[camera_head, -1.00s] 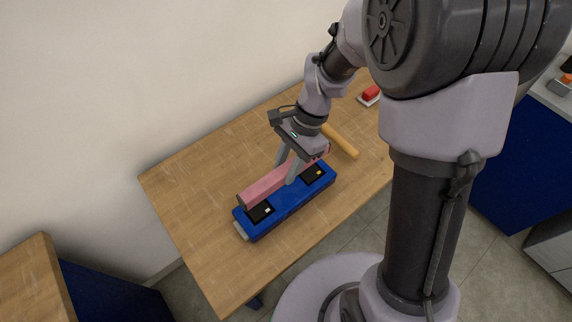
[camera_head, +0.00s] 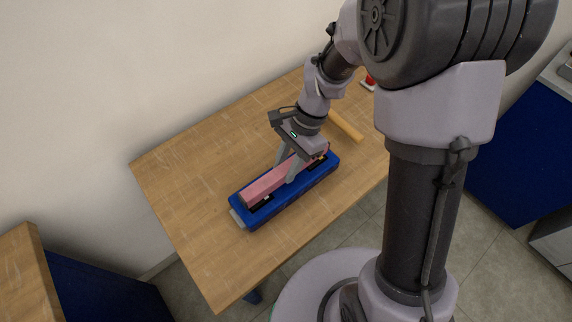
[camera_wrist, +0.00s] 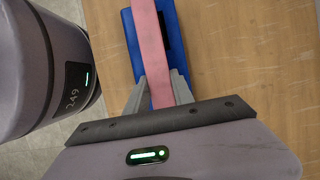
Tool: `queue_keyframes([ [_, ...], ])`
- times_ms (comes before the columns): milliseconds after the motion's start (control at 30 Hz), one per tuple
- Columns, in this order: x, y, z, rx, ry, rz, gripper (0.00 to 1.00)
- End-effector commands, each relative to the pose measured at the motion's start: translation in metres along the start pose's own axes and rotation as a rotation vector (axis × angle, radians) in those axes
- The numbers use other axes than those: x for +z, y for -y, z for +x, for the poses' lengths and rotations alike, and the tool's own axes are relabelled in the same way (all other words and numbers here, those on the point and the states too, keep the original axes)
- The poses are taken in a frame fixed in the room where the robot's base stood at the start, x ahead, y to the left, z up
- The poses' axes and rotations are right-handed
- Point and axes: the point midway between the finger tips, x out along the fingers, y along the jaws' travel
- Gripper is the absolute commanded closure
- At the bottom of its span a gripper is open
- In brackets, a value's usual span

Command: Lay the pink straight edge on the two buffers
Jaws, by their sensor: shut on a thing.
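The pink straight edge (camera_head: 268,183) is a long bar lying lengthwise along the top of the blue lift cart (camera_head: 285,200). Black buffers show at the cart's top, one by the near-left end (camera_head: 262,202); the bar covers much of the other. The bar appears at or very close to the buffers; contact cannot be told for sure. My gripper (camera_head: 284,170) is shut on the bar near its middle, fingers on either side. In the wrist view the pink bar (camera_wrist: 151,45) runs between my fingers over the blue cart (camera_wrist: 131,45).
The cart stands on a wooden table (camera_head: 190,200). A yellow-orange bar (camera_head: 346,127) lies behind my gripper, and a red object (camera_head: 369,82) stands at the far right, partly hidden by my arm. The left part of the table is clear.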

Motion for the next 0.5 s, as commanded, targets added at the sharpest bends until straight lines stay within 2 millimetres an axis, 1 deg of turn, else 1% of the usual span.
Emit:
queue_keyframes([
  [500,-0.0026,0.0,0.0065,0.0,0.0,0.0,1.0],
])
